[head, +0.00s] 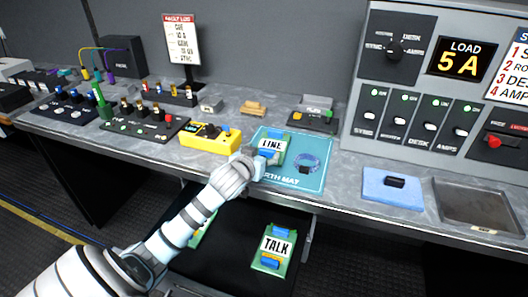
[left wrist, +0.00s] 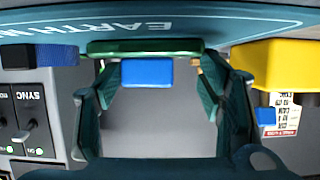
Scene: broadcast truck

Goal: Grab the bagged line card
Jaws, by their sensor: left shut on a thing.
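The line card (head: 272,144) is green with a white LINE label and blue parts, over the teal earth mat (head: 317,183). I cannot make out a bag around it. My left gripper (head: 257,158) is shut on the card's near end. In the left wrist view the card (left wrist: 145,47) shows as a green edge with a blue block, between the fingertips of my left gripper (left wrist: 155,75). Whether the card touches the mat or is slightly raised is unclear. My right gripper is not in view.
A TALK card (head: 274,246) and a partly hidden green card (head: 203,231) lie in the dark open drawer below. A yellow box (head: 210,138) stands left of the mat, a blue pad (head: 392,190) and a grey tray (head: 480,207) right. A coiled wrist strap (head: 308,162) lies on the mat.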

